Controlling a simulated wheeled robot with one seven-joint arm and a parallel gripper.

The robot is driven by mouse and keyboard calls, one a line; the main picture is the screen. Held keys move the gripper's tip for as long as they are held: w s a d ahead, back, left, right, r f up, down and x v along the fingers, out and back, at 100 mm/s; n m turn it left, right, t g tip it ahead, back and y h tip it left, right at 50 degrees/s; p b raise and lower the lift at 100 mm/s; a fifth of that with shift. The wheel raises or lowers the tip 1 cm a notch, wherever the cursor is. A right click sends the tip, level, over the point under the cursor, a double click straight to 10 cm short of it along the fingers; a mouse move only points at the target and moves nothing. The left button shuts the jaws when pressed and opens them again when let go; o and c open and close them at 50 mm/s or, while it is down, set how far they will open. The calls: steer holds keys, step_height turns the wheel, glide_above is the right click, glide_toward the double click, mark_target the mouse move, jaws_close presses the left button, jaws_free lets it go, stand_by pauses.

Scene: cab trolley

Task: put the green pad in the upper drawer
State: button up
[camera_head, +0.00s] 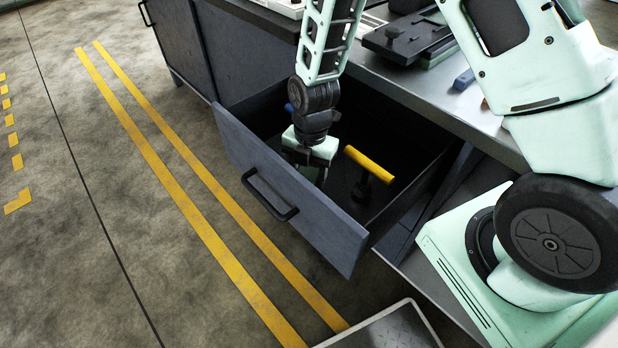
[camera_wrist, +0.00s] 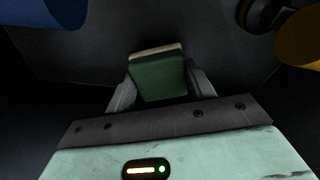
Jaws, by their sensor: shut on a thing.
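The green pad (camera_wrist: 160,75) is between the two fingers of my gripper (camera_wrist: 163,92) in the wrist view, with a pale layer along its far edge. My gripper is shut on it. In the head view my gripper (camera_head: 312,172) reaches down inside the open upper drawer (camera_head: 290,195), close behind its front panel. The pad cannot be made out in the head view. Whether it touches the drawer floor is unclear.
A yellow-handled tool (camera_head: 368,164) stands in the drawer right of my gripper. A blue object (camera_head: 289,108) shows behind my wrist. The worktop (camera_head: 440,95) holds dark flat items (camera_head: 408,38) and a small blue block (camera_head: 464,79).

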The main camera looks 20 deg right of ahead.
steer(key=shift+f, duration=1.3)
steer(key=shift+f, duration=0.1)
steer(key=o, duration=1.1)
